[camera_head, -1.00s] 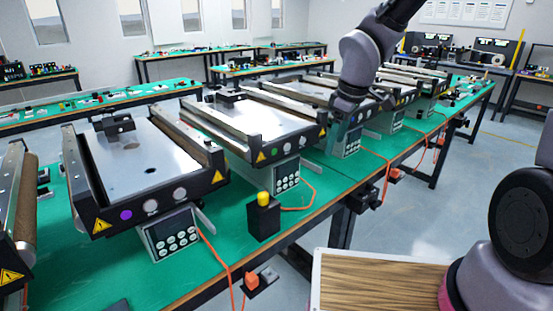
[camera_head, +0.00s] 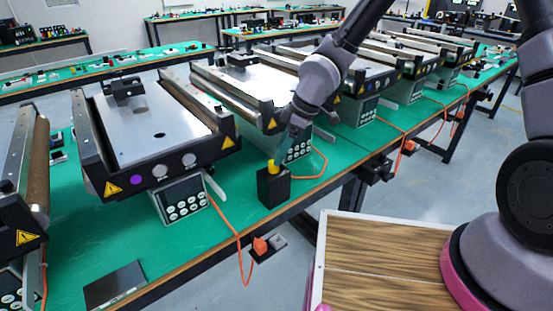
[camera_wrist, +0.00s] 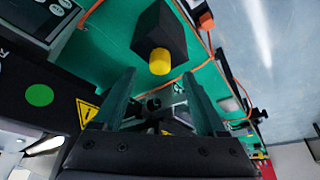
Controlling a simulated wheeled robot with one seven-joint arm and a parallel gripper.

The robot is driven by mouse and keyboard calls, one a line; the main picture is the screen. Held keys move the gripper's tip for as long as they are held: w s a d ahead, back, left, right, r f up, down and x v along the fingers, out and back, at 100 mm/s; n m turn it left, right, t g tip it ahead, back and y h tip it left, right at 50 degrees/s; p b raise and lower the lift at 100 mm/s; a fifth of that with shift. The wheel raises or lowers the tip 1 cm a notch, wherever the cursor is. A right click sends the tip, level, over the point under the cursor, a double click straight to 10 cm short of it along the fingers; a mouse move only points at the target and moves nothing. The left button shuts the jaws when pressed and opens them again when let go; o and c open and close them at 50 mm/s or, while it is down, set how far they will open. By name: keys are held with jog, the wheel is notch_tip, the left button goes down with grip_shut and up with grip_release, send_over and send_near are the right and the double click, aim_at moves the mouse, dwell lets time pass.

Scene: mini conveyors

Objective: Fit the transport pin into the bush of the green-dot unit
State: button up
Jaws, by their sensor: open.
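The transport pin shows as a yellow knob (camera_head: 272,166) standing upright in a black block (camera_head: 273,188) on the green bench. It also shows in the wrist view (camera_wrist: 160,62), just beyond my fingertips. My gripper (camera_head: 290,137) is open and empty, above and slightly behind the block and apart from the pin. Its two fingers show in the wrist view (camera_wrist: 160,75). The green dot (camera_wrist: 39,96) is on the black front of the green-dot unit (camera_head: 232,90), left of my fingers in the wrist view. My arm hides that dot in the head view. I cannot make out its bush.
A purple-dot unit (camera_head: 93,152) stands to the left, and more conveyor units (camera_head: 385,77) stand to the right. Orange cables (camera_head: 238,235) hang over the bench edge. A dark flat plate (camera_head: 115,286) lies at the front left. The bench between is clear.

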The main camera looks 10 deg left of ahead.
jog(key=shift+x, duration=2.15)
jog(key=shift+d, duration=0.1)
grip_shut()
notch_tip(320, 180, up, 13)
jog(key=shift+f, duration=0.2)
dwell(0.3)
